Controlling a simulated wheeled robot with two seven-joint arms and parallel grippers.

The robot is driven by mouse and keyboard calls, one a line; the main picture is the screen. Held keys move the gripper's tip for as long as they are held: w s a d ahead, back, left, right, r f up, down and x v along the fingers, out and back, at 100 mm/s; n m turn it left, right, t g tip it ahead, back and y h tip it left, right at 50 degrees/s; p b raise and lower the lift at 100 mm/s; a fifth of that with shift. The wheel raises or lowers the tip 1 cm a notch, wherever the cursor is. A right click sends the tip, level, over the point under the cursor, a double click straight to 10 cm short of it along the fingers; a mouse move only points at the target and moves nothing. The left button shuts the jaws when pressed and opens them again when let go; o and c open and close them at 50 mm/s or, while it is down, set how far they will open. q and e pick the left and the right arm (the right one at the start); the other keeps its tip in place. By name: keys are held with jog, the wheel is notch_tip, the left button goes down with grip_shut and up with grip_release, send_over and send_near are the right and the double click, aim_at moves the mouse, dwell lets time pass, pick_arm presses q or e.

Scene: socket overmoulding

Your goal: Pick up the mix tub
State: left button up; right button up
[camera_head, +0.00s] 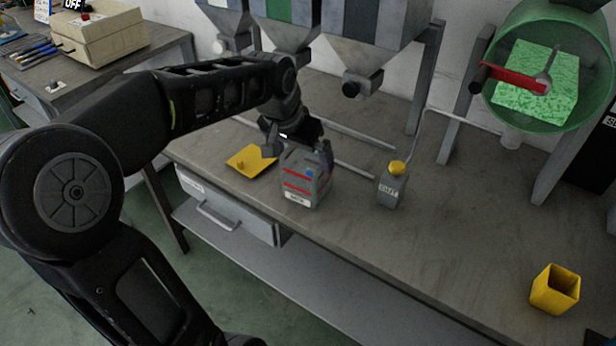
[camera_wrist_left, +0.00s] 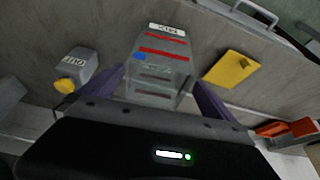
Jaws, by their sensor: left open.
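The mix tub (camera_head: 306,183) is a grey box-shaped container with red stripes, a blue spot and a white label. It stands upright on the workbench. In the left wrist view the tub (camera_wrist_left: 163,50) is in the upper middle, with its label upside down. My left gripper (camera_head: 298,149) is open at the top of the tub. In the left wrist view its two fingers stand on either side of the tub's upper part; I cannot tell whether they touch it. My right gripper is in neither view.
A yellow plate (camera_head: 250,161) with a small knob lies left of the tub. A grey bottle with a yellow cap (camera_head: 391,188) stands to its right. A yellow cup (camera_head: 554,289) is at the bench's right. Hoppers (camera_head: 372,40) and a green drum (camera_head: 588,60) stand behind. The bench (camera_head: 440,245) is clear between bottle and cup.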

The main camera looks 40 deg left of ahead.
aim_at(308, 165)
pick_arm(q)
jog(key=shift+x, duration=2.65)
jog(key=shift+d, duration=0.1)
jog(key=c, duration=1.3)
jog(key=shift+r, duration=0.15)
notch_tip(308, 165, up, 10)
jog(key=shift+p, duration=0.3)
